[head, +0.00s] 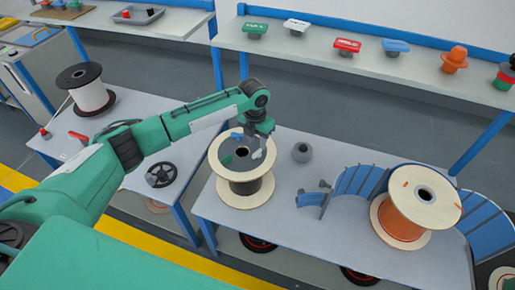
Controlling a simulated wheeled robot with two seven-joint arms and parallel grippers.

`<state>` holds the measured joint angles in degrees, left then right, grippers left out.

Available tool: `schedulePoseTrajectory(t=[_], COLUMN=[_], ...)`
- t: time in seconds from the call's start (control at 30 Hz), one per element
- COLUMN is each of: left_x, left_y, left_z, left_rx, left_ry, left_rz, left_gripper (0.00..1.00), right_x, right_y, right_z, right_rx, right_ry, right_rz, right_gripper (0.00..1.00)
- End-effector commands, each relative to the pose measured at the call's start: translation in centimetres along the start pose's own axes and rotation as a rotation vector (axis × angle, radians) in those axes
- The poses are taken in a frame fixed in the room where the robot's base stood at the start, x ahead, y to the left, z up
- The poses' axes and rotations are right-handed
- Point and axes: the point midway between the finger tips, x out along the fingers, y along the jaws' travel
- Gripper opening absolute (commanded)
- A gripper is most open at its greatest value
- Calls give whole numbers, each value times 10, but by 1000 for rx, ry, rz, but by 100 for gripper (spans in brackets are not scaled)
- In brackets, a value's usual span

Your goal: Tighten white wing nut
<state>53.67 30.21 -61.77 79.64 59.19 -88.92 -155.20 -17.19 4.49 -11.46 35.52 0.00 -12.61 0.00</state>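Small blue, green and whitish pieces show at the disc below and beside the gripper. The whitish piece (258,154) is too small to identify surely as a wing nut or a fingertip. The fingers are small and partly merged with these pieces, so their opening does not show. A white-topped wing-shaped piece (296,25) stands on the back shelf. My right gripper is out of view.
A grey rounded piece (302,152) stands right of the spool. A blue curved guide (358,183) and an orange-wound spool (407,212) stand further right. The back shelf (310,62) holds green, red and blue pieces. The table front centre is clear.

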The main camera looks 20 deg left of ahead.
Motion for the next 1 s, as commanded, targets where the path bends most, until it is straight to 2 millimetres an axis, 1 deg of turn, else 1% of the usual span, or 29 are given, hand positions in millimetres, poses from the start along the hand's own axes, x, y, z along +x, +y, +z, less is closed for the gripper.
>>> schedulePoseTrajectory(t=[0.03, 0.2, 0.3, 0.4, 0.5, 0.6, 1.0], left_x=[-11, -49, -68, -81, -88, -92, -92], left_y=[1, 0, 1, 0, 1, 1, 0], left_z=[1, 1, 1, 0, 0, 0, 0], left_rx=[1, 1, -1, 0, -1, -1, -1], left_ry=[-6, -5, -4, -3, -1, 0, 0], left_rz=[2, 1, 1, 0, 1, 1, 0], left_gripper=[32, 32, 32, 32, 32, 32, 32], right_x=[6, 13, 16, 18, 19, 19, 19], right_y=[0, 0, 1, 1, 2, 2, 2], right_z=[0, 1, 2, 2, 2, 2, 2], right_rx=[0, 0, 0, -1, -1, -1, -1], right_ry=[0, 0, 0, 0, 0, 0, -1], right_rz=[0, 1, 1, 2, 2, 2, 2], right_gripper=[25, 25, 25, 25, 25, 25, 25])
